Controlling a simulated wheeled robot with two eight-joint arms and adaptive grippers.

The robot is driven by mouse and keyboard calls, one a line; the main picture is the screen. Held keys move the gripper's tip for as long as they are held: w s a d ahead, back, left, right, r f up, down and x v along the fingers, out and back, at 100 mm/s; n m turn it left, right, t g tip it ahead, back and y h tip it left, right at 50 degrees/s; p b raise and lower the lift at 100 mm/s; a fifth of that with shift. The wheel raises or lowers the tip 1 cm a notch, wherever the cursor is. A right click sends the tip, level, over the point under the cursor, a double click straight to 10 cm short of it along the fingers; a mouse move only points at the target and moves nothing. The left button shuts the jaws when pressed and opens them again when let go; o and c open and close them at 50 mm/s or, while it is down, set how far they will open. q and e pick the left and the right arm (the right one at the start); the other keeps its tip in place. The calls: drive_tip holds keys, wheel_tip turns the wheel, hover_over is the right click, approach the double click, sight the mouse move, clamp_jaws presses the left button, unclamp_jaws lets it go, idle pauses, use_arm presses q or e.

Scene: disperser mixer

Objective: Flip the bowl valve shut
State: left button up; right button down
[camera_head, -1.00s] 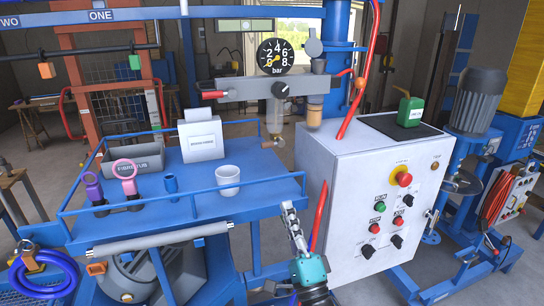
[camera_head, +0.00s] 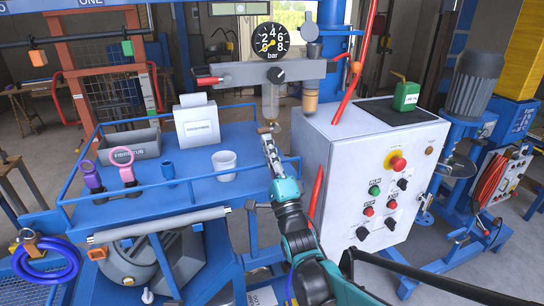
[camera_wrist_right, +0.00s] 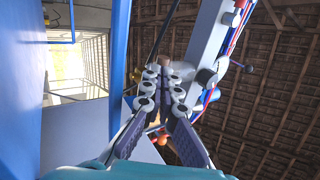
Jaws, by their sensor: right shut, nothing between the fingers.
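The clear bowl (camera_head: 270,100) hangs under the grey air unit (camera_head: 240,72), with a small brass-coloured valve (camera_head: 268,128) at its lower end. My right gripper (camera_head: 266,142) is shut and empty, pointing up with its fingertips just below the valve. I cannot tell whether they touch. The fingertips partly cover the valve, and its lever position is too small to tell. In the right wrist view the closed fingers (camera_wrist_right: 165,82) point at a small brown round part (camera_wrist_right: 165,63) just beyond them. My left gripper is not in view.
A white control cabinet (camera_head: 345,180) with buttons stands close right of my right arm. A blue railed table (camera_head: 140,208) with a white cup (camera_head: 224,162) is on the left. A red lever (camera_head: 210,80) and pressure gauge (camera_head: 272,41) are on the air unit.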

drive_tip(key=shift+a+r+m+t+h+p, duration=0.1)
drive_tip(key=shift+r+m+t+h+p, duration=0.1)
drive_tip(key=shift+m+h, duration=0.7)
drive_tip(key=shift+a+r+m+t+h+p, duration=0.1)
drive_tip(key=shift+r+m+h, duration=0.1)
drive_tip(key=shift+m+h, duration=0.65)
drive_tip(key=shift+r+m, duration=0.1)
drive_tip(key=shift+m, duration=0.55)
drive_tip(key=shift+w+d+r+m+g+h+p, duration=0.15)
drive_tip(key=shift+r+m+g+h+p, duration=1.1)
drive_tip(key=shift+m, duration=1.9)
drive_tip(key=shift+d+r+m+g+h+p, duration=0.25)
drive_tip(key=shift+m+g+h+p, duration=0.65)
drive_tip(key=shift+m+h+p, duration=1.6)
drive_tip(key=shift+w+d+r+m+g+h+p, duration=0.15)
drive_tip(key=shift+r+m+g+h+p, duration=0.7)
drive_tip(key=shift+m, duration=3)
drive_tip(key=shift+s+f, duration=0.1)
drive_tip(key=shift+f, duration=0.05)
